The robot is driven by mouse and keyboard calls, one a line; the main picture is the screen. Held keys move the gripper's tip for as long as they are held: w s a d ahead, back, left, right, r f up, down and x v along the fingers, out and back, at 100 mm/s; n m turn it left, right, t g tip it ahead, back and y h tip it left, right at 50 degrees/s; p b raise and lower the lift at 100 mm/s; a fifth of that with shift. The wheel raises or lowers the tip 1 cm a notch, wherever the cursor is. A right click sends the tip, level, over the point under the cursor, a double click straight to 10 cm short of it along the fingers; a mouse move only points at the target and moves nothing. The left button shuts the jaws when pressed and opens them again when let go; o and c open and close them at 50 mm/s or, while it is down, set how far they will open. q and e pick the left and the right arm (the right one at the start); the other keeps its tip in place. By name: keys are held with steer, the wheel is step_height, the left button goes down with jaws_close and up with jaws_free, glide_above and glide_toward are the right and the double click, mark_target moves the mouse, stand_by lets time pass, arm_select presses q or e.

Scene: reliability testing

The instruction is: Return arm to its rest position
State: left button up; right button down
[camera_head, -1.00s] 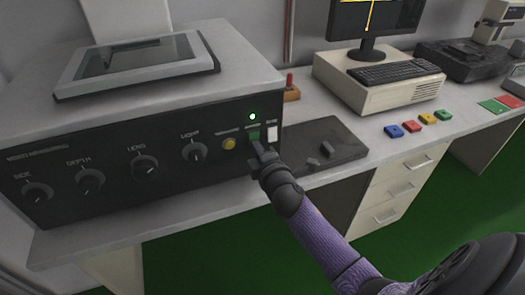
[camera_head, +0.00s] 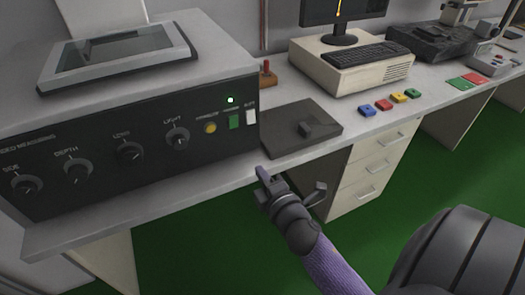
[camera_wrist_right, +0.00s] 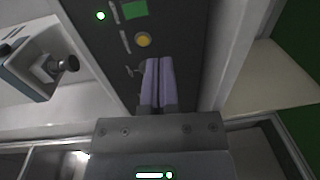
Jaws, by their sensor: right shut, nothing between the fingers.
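My right arm with its purple forearm comes in from the lower right in the head view. Its dark gripper (camera_head: 264,176) is in front of the bench edge, just below and to the right of the black control panel (camera_head: 130,150), apart from the buttons. In the right wrist view the two pale purple fingers (camera_wrist_right: 157,85) lie side by side, shut and empty, with the panel behind them. The panel's green button (camera_head: 234,121) and the lit green lamp (camera_head: 230,100) are in clear view. My left gripper is not in view.
A dark board (camera_head: 285,140) with a small block lies right of the panel. Beyond it stand a beige computer (camera_head: 350,75) and several coloured buttons (camera_head: 383,104). The white drawers (camera_head: 370,170) are under the bench. Green floor (camera_head: 200,240) is open in front.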

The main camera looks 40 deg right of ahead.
steer(key=shift+f, duration=0.1)
stand_by(0.3)
steer(key=s+a+f+m+g+y, duration=0.1)
steer(key=s+a+f+m+g, duration=0.2)
steer(key=f, duration=0.5)
steer(key=s+f+m+g+y, duration=0.1)
steer(key=s+f+g, duration=0.1)
steer(key=s+f, duration=0.45)
steer(key=s+a+f+m+g, duration=0.2)
steer(key=s+f+g, duration=0.1)
steer(key=f, duration=0.6)
steer(key=s+f+m+g, duration=0.3)
steer(key=s+f+g, duration=0.1)
steer(key=s, duration=0.9)
steer(key=s+a+f+m+g+y, duration=0.1)
steer(key=s+f+m+g, duration=0.2)
steer(key=s, duration=0.9)
step_height(320, 180, down, 3)
steer(key=shift+s+f+m+g, duration=0.2)
steer(key=shift+s+m+g, duration=0.2)
steer(key=shift+g, duration=0.6)
steer(key=shift+a, duration=0.1)
